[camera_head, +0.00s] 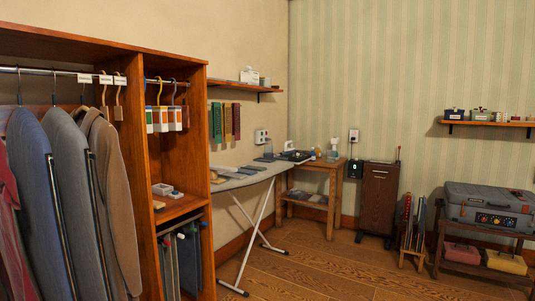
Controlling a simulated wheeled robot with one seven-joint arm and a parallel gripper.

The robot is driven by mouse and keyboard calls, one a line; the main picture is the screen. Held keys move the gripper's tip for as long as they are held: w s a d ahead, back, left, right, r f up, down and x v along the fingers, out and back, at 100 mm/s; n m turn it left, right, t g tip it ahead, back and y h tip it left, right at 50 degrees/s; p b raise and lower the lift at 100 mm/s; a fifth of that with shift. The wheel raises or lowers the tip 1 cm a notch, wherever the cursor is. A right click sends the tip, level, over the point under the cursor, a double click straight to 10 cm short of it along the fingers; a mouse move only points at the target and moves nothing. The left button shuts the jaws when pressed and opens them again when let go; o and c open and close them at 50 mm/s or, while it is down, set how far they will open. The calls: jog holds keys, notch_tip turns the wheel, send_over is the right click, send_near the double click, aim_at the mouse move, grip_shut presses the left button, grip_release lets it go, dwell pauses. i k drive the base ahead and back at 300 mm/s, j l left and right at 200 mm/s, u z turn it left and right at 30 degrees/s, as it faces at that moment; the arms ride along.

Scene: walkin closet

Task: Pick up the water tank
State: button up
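I cannot tell for certain which thing is the water tank. A small grey, see-through container (268,149) stands at the far end of the ironing board (245,176), near the wall; it may be the tank. A pale bottle-like thing (333,149) stands on the small wooden table (315,164) to its right. Both are small and far off, so their details are unclear. My gripper is not in view.
A wooden wardrobe (178,206) with hanging jackets fills the left. A dark brown cabinet (379,199), a low rack (413,236) and a bench with a grey case (488,207) line the back right. The wooden floor (330,265) in the middle is clear.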

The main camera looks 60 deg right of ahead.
aim_at(269, 148)
jog(key=l+u, duration=0.1)
jog(key=l, duration=0.75)
jog(key=l+u, duration=0.15)
jog(key=l, duration=0.65)
jog(key=k+l+u, duration=0.1)
jog(key=l, duration=0.75)
jog(key=k+l+u, duration=0.1)
jog(key=l, duration=0.7)
jog(key=k+l+u, duration=0.1)
jog(key=l, duration=0.7)
jog(key=k+l+u, duration=0.15)
jog(key=l, duration=0.65)
jog(key=k+l+u, duration=0.1)
jog(key=k+l, duration=0.2)
jog(key=l, duration=0.45)
jog(key=k+l+u, duration=0.1)
jog(key=l, duration=1.15)
jog(key=k+l+u, duration=0.1)
jog(key=l, duration=0.35)
jog(key=k+l+u, duration=0.1)
jog(key=l, duration=0.4)
jog(key=k+l, duration=0.1)
jog(key=l, duration=0.35)
jog(key=k+l+u, duration=0.1)
jog(key=l, duration=0.35)
jog(key=k+l, duration=0.1)
jog(key=l, duration=0.4)
jog(key=k+l+u, duration=0.1)
jog(key=l, duration=0.35)
